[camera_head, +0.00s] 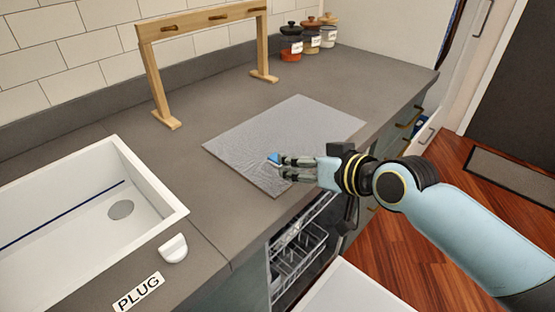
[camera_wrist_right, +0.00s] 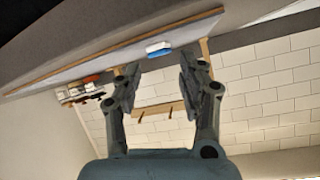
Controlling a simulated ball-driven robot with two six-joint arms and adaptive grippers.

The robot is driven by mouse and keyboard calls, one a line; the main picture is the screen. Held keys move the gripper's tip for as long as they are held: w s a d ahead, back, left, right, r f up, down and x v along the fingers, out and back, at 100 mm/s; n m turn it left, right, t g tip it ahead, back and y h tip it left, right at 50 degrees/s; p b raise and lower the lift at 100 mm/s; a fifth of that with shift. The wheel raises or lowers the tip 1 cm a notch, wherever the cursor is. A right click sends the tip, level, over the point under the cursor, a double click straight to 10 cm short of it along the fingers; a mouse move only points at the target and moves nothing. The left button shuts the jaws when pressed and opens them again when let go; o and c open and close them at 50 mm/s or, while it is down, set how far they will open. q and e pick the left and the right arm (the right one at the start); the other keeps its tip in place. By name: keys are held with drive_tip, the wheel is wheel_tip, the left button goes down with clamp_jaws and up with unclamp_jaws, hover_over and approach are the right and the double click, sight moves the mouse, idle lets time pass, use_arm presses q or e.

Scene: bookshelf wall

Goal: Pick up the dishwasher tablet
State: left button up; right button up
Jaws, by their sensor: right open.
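The dishwasher tablet (camera_head: 274,158) is a small blue and white block on the grey mat (camera_head: 300,120). In the right wrist view the tablet (camera_wrist_right: 158,48) lies just past the fingertips, between their lines. My right gripper (camera_head: 281,167) reaches in from the right, low over the mat, with its fingertips at the tablet. In the wrist view the right gripper (camera_wrist_right: 159,66) has its fingers apart, with clear space between them. I cannot tell whether a finger touches the tablet. My left gripper is not in view.
A white sink (camera_head: 150,190) is at the left, with a white plug (camera_head: 173,248) nearby. A wooden rack (camera_head: 200,22) and several lidded jars (camera_head: 291,45) stand behind the mat. An open dishwasher with a wire basket (camera_head: 298,255) is below the counter's front edge.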

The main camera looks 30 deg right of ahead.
drive_tip(key=x, duration=0.5)
drive_tip(key=shift+r, duration=0.1)
